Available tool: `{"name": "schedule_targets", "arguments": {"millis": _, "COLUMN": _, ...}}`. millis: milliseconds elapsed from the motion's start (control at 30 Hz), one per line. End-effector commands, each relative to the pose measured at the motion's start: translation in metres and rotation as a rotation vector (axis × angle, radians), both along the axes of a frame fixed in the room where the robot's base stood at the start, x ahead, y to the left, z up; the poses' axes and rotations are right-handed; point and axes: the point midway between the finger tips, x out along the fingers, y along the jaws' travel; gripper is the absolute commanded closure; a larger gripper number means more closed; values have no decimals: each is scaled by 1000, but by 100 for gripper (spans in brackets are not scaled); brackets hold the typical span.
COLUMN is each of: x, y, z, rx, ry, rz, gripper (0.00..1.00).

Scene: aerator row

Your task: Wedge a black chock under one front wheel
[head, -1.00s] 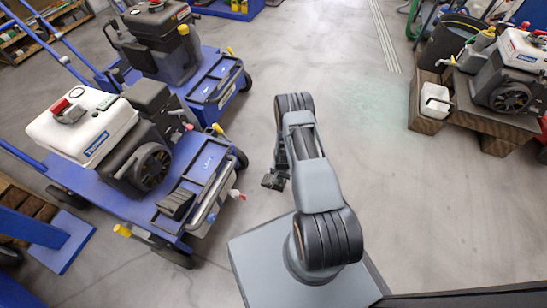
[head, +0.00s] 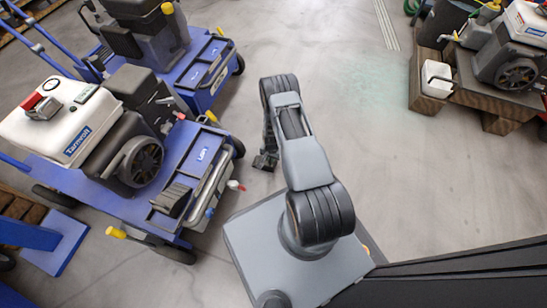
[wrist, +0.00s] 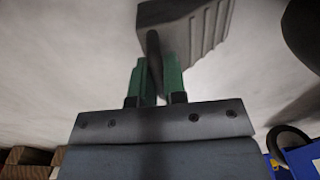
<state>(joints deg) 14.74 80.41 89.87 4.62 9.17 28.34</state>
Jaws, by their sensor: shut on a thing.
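In the wrist view my gripper (wrist: 155,80) has its green fingers shut on the dark stem of a ribbed wedge chock (wrist: 195,28), which looks dark grey there. In the head view my gripper (head: 264,162) hangs low over the floor, right of the near blue aerator; the chock is too small to make out there. The near aerator (head: 110,205) carries a white-tanked engine. Its wheels at the near end (head: 176,255) and right corner (head: 238,147) show partly under the deck. A black ribbed wedge-like piece (head: 172,199) lies on its deck. The gripper is apart from the wheels.
A second blue aerator (head: 205,80) stands behind the near one. A wooden stand (head: 470,100) with an engine and a white canister (head: 436,79) is at the right. A blue piece (head: 60,245) lies at the lower left. The middle floor is clear.

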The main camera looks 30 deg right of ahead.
Motion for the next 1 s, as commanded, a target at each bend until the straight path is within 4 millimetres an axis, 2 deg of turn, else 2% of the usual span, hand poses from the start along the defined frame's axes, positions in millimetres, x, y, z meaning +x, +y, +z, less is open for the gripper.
{"name": "schedule_targets", "arguments": {"millis": 233, "x": 10, "y": 10, "z": -18, "rx": 0, "ry": -1, "rz": 4, "gripper": 100}}
{"name": "schedule_targets", "arguments": {"millis": 1000, "x": 51, "y": 48, "z": -16, "rx": 0, "ry": -1, "rz": 5, "gripper": 100}}
